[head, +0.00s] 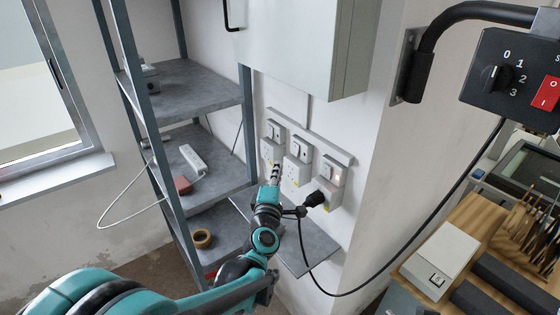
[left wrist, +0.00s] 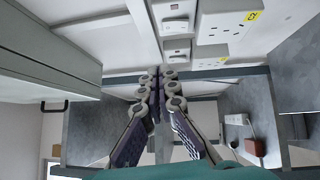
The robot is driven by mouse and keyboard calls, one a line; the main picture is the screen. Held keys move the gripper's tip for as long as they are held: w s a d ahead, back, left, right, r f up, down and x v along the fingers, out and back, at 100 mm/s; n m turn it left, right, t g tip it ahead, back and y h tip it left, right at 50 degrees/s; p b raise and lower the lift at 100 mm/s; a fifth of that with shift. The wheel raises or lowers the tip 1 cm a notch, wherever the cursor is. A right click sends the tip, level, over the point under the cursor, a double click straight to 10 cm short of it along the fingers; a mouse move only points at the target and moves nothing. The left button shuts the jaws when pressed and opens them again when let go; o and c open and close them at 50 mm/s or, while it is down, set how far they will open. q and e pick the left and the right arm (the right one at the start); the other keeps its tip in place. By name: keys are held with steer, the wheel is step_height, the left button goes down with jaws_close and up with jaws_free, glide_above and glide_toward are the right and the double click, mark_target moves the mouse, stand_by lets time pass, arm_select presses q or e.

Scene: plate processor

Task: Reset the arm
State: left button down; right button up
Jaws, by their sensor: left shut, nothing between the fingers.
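My left arm comes in from the lower left of the head view. Its gripper (head: 275,171) is in front of the wall sockets, close to the leftmost one (head: 272,152); I cannot tell whether it touches. In the left wrist view the two fingers (left wrist: 160,72) are together at their tips, with nothing between them. White sockets (left wrist: 222,22) show beyond them at the upper right. A black plug (head: 315,199) is in the rightmost socket (head: 328,188), just right of the gripper in the head view. My right gripper is not in view.
A grey shelf unit (head: 185,90) stands at the left, holding a white power strip (head: 194,159), a red-brown block (head: 182,186) and a tape roll (head: 202,238). A wall cabinet (head: 300,45) hangs above. A black cable (head: 400,265) loops right, below a switch box (head: 510,78).

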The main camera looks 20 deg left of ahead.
arm_select(q)
steer(key=shift+s+r, duration=0.1)
steer(key=shift+s, duration=0.8)
steer(key=s+d+f+m+g+h+b, duration=0.6)
steer(key=s+f+m+b, duration=0.35)
steer(key=f+m, duration=0.3)
steer(key=s+a+f+m+g+y+b, duration=0.1)
steer(key=s+a+f+m+g+b, duration=0.1)
steer(key=s+f, duration=0.5)
steer(key=s+a+f+m+g+y+b, duration=0.2)
steer(key=s+a+f+m+g, duration=0.1)
steer(key=s+f+m, duration=0.3)
steer(key=s+f, duration=0.2)
steer(key=s, duration=0.1)
steer(key=shift+s+a+f+g+y+b, duration=0.2)
steer(key=shift+g+y+b, duration=0.1)
steer(key=shift+g, duration=0.1)
